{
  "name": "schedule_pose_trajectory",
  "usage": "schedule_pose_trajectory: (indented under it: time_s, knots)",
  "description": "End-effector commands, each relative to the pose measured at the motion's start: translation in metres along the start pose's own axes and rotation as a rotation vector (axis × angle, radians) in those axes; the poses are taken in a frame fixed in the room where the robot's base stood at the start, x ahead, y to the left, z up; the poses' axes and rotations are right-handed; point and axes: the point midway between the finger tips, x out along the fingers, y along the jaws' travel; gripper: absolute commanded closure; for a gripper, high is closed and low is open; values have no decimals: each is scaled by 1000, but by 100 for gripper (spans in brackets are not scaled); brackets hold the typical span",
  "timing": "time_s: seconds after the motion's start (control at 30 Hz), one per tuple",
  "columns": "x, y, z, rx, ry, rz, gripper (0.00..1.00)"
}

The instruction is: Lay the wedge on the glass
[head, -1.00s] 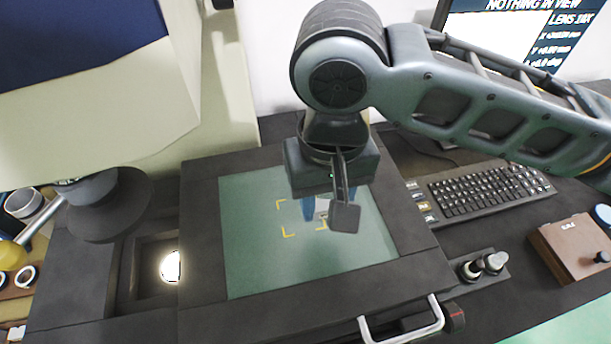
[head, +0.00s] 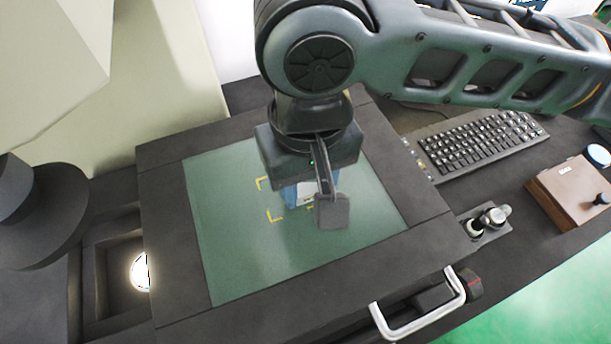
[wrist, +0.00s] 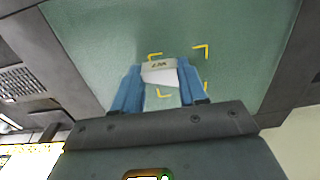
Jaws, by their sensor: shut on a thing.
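The wedge (wrist: 158,73) is a small pale block with dark lettering on one face. My gripper (wrist: 160,90) is shut on it, with one blue finger at each side in the wrist view. In the head view my gripper (head: 302,194) is over the glass (head: 240,265), a green plate in a dark frame, and mostly hides the wedge. Yellow corner marks (head: 272,214) on the glass surround the spot under the gripper. Whether the wedge touches the glass I cannot tell.
The dark frame (head: 165,230) borders the glass. A keyboard (head: 485,150), knobs (head: 488,220) and a brown box (head: 572,195) are to the right. A metal handle (head: 420,312) is in front. A round dark part (head: 40,205) stands at the left.

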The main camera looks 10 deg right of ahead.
Motion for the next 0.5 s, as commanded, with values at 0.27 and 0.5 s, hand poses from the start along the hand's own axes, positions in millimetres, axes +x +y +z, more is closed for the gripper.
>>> schedule_pose_trajectory:
  time_s: [0.27, 0.5]
  knots:
    - [3, 0, 0, -1, 0, 0, 51]
    - [4, 0, 0, -1, 0, 0, 33]
